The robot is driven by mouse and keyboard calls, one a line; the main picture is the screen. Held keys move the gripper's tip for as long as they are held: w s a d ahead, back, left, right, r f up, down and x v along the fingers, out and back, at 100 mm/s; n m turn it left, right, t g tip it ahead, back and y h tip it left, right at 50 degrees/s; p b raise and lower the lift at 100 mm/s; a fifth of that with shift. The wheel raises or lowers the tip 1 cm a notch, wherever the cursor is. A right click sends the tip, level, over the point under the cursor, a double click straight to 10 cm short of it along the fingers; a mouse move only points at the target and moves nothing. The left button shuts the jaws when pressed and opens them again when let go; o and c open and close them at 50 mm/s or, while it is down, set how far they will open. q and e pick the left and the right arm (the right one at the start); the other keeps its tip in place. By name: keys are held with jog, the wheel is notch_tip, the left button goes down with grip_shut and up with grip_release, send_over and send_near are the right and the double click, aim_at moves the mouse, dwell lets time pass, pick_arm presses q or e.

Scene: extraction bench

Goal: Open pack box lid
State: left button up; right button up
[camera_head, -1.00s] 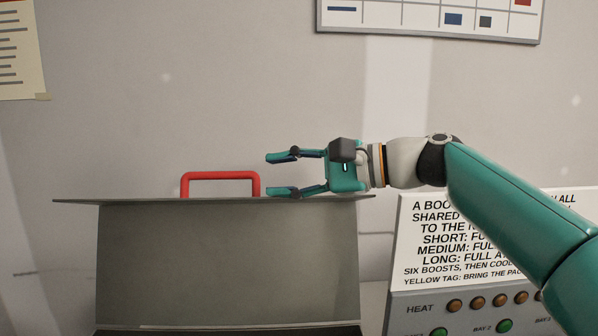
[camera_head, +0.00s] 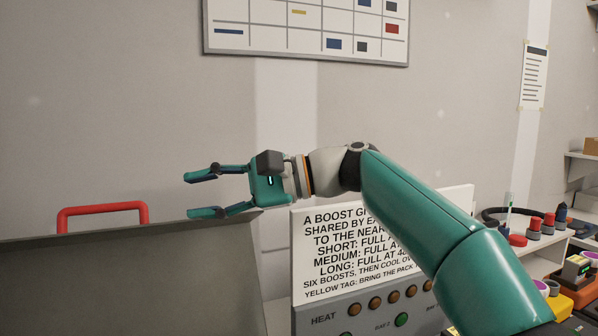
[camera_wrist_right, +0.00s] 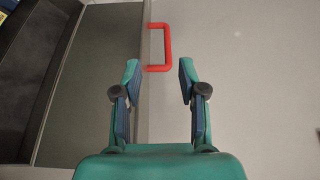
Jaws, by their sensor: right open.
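The pack box lid (camera_head: 130,270) is a grey-green panel at the lower left of the head view, standing raised, with a red handle (camera_head: 103,209) on its top edge. In the right wrist view the lid (camera_wrist_right: 95,85) lies to the left and the red handle (camera_wrist_right: 167,47) is ahead of the fingertips. My right gripper (camera_head: 188,194) is open and empty, pointing left, to the right of the handle and apart from it. In the wrist view the open fingers (camera_wrist_right: 159,75) have nothing between them. My left gripper is out of view.
A sign (camera_head: 335,245) stands on a control panel (camera_head: 385,317) with heat knobs, right of the lid. A shelf with red-capped items (camera_head: 535,228) and a yellow device (camera_head: 577,268) are at the far right. The wall behind is bare around the gripper.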

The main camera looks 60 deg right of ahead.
jog(key=p+v, duration=0.3)
jog(key=v, duration=1)
jog(key=shift+s+d+r, duration=0.2)
jog(key=shift+d+r, duration=0.1)
jog(key=shift+r, duration=0.1)
dwell(0.5)
dwell(0.4)
dwell(0.3)
